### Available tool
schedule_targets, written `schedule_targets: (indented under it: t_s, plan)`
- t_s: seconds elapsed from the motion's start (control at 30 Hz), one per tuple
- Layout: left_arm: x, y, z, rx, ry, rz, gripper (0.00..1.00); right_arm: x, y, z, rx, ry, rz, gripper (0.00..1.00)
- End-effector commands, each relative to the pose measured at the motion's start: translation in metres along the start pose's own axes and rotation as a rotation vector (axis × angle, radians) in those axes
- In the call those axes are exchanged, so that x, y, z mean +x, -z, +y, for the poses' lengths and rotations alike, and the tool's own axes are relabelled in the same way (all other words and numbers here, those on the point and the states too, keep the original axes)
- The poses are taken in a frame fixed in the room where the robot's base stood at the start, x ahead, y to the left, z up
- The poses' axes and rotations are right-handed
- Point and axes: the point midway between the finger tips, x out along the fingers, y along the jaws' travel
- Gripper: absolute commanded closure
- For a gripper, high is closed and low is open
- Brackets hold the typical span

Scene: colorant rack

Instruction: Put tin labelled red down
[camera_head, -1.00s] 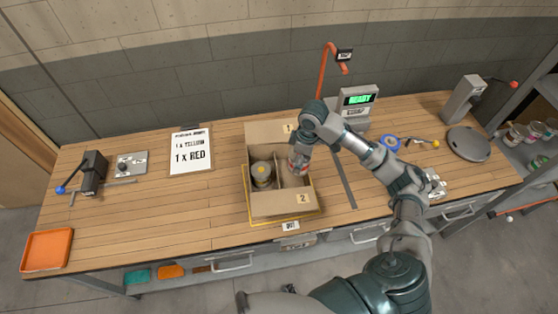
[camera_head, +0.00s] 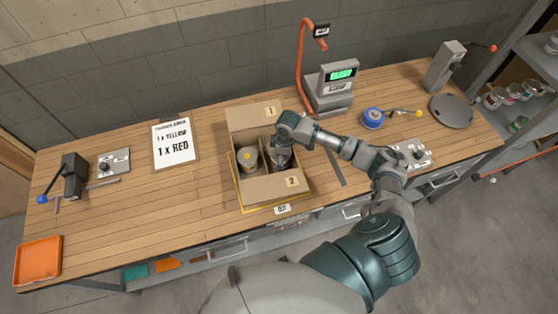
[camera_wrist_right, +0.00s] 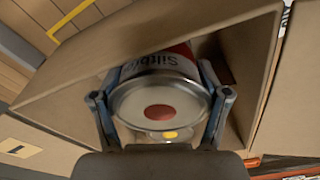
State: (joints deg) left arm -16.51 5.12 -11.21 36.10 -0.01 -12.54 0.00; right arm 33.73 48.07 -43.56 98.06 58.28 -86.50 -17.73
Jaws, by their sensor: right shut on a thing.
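The tin labelled red (camera_wrist_right: 160,102) has a red dot on its lid and a red and white side label, seen in the right wrist view. My right gripper (camera_wrist_right: 160,110) is shut on it, one finger on each side. In the head view my right gripper (camera_head: 282,155) points down into the right compartment of the cardboard box (camera_head: 275,188) and hides most of the tin. Whether the tin touches the box floor cannot be told. A tin with a yellow dot (camera_head: 249,160) stands in the left compartment. My left gripper is not in view.
The box stands open on a yellow-outlined area of the wooden bench (camera_head: 120,215), flaps out. Behind are a scale reading READY (camera_head: 338,80) and a red post (camera_head: 302,70). An order sheet (camera_head: 175,145) lies left. The bench left of the box is mostly clear.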

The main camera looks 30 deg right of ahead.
Motion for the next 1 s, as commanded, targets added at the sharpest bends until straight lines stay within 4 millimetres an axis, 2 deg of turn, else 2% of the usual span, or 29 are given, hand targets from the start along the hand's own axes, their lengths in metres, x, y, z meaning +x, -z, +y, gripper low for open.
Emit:
schedule_targets:
  t_s: [0.1, 0.23, 0.4, 0.57, 0.6, 0.67, 0.87, 1.0]
  plan:
    - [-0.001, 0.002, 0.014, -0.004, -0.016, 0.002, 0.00, 0.017, 0.001, -0.003, -0.001, 0.001, -0.003, 0.92]
    - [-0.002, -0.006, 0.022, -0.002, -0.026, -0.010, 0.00, 0.031, 0.002, -0.004, -0.003, -0.003, -0.004, 0.92]
    - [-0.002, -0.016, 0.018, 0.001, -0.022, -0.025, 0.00, 0.032, 0.004, -0.005, -0.003, -0.004, -0.005, 0.92]
    - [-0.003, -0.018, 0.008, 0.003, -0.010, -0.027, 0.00, 0.035, 0.001, -0.003, -0.002, -0.002, -0.004, 0.92]
    - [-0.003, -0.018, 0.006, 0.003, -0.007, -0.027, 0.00, 0.035, 0.000, -0.003, -0.002, -0.001, -0.003, 0.15]
    - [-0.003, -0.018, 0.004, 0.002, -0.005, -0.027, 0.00, 0.035, -0.001, -0.002, -0.001, 0.000, -0.002, 0.00]
    - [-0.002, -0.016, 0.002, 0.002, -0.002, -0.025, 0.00, 0.035, -0.003, -0.001, 0.000, 0.001, -0.001, 0.00]
    - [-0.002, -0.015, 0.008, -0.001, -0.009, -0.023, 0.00, 0.034, -0.002, -0.001, -0.001, 0.000, -0.002, 0.00]
